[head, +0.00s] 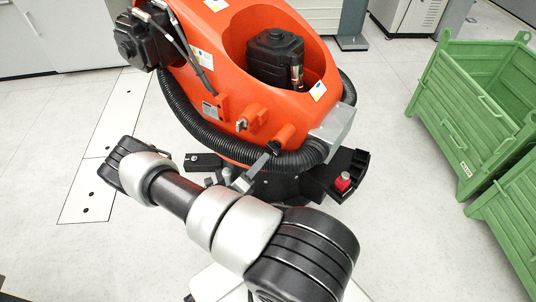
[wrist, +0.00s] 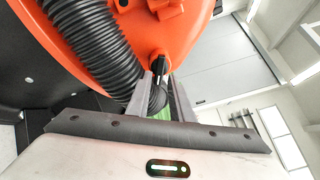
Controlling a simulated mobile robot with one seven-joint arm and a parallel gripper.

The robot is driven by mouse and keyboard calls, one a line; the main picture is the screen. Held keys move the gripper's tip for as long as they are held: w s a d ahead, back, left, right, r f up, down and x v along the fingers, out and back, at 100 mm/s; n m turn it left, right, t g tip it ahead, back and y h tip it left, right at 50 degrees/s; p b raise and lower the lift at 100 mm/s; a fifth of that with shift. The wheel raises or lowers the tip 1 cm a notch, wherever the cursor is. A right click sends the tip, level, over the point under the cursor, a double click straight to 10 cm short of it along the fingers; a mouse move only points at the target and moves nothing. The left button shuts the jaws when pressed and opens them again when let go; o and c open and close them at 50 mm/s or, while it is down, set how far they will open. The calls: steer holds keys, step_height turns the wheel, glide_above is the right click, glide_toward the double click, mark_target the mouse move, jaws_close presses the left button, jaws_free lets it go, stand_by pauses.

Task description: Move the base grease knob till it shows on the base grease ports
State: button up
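A large orange machine (head: 230,60) fills the upper middle of the head view. A short orange stub (head: 285,134) with a small black knob (head: 273,147) juts from its lower front; which label this knob bears I cannot read. A second orange stub (head: 256,117) with a metal end sits to its upper left. My gripper (head: 268,158) reaches up to the black knob. In the wrist view, my gripper's fingers (wrist: 160,76) stand apart, with the black knob (wrist: 160,62) between or just beyond their tips. Contact is not clear. I cannot make out the grease ports for certain.
A black ribbed hose (head: 200,130) curves round the machine's base close to my gripper, and its coils fill the left of the wrist view (wrist: 95,40). A red button (head: 343,182) sits on the base at right. Green crates (head: 470,110) stand far right. Floor is clear at left.

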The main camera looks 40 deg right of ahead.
mark_target(271, 150)
steer(key=x, duration=0.5)
jaws_close()
steer(key=shift+a, duration=0.1)
steer(key=shift+m, duration=0.3)
steer(key=shift+m, duration=2.6)
